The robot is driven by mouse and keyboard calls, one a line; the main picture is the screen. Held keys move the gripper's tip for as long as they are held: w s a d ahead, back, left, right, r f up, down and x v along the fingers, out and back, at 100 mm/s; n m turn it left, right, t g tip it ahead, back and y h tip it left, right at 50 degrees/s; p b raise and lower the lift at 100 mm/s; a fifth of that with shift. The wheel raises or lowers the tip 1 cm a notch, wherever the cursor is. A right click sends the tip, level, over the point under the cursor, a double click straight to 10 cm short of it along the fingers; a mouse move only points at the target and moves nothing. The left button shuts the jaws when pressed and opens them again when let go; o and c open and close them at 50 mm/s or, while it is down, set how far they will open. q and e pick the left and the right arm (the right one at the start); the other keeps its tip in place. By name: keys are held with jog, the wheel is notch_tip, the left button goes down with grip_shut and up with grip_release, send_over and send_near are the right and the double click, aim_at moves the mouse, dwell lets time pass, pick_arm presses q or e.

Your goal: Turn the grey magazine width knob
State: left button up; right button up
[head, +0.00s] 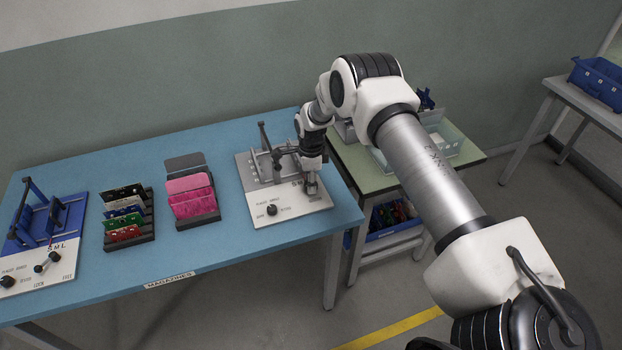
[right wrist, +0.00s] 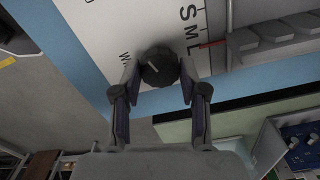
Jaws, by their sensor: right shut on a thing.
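The grey magazine fixture (head: 283,203) stands near the right end of the blue table, with a white front panel and grey guide plates. My right gripper (head: 311,184) reaches down over the panel's right side and mostly hides the width knob there. In the right wrist view the width knob (right wrist: 158,67) is dark and round with a pale pointer mark, beside the printed S, M, L. The fingers of my right gripper (right wrist: 159,82) are shut on the knob from both sides. Another black knob (head: 272,210) sits on the panel's left. My left gripper is not in view.
A blue magazine fixture (head: 45,235) stands at the table's left end. Racks with boards (head: 125,215) and pink plates (head: 190,190) stand between. A green-topped side table (head: 380,180) with bins is at the right.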

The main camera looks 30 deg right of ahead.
jog(key=m, duration=0.3)
jog(key=shift+s+f+p, duration=0.15)
jog(key=shift+s+p, duration=0.05)
jog(key=shift+p, duration=0.1)
jog(key=shift+m, duration=0.4)
jog(key=o, duration=1.1)
jog(key=shift+o, duration=0.2)
jog(key=shift+w, duration=0.15)
jog(key=shift+r, duration=0.25)
notch_tip(320, 180, up, 12)
jog(key=shift+f, duration=0.2)
